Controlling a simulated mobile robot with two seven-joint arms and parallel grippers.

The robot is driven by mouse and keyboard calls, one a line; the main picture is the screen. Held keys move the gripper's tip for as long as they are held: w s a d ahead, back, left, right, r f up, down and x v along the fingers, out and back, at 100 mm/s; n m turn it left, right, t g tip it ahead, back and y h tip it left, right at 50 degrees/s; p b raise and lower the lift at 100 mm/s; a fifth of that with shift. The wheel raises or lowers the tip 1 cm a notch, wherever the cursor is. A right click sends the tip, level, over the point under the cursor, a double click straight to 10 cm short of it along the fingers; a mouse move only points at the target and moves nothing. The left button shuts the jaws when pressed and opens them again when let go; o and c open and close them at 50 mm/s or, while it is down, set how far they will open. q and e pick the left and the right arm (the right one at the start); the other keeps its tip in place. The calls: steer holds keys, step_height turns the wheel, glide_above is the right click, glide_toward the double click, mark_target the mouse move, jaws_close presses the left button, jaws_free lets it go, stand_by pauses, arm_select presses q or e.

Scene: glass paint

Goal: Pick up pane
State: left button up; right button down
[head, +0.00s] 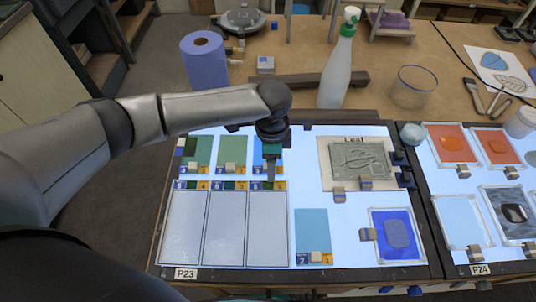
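My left gripper (270,178) points down over the light panel (345,215) labelled P23, in front of a blue pane (258,147) that it partly hides. I see its fingers nearly edge-on, so their opening is unclear, and I cannot tell whether they touch the pane. Two green panes, one at far left (204,151) and one in the middle (233,148), lie left of the blue pane in the same row. A light blue pane (312,228) lies nearer the front. A dark blue pane (391,222) sits in a clear tray at right. My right gripper is out of view.
Three pale grey blank rectangles (182,225) lie below the pane row. A Leaf plate (350,160) is right of the gripper. Behind stand a blue roll (205,65), a spray bottle (337,75) and a glass beaker (413,90). Panel P24 (462,205) holds orange panes (448,140).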

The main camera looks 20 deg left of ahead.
arm_select(q)
jaws_close()
stand_by(0.5)
stand_by(0.3)
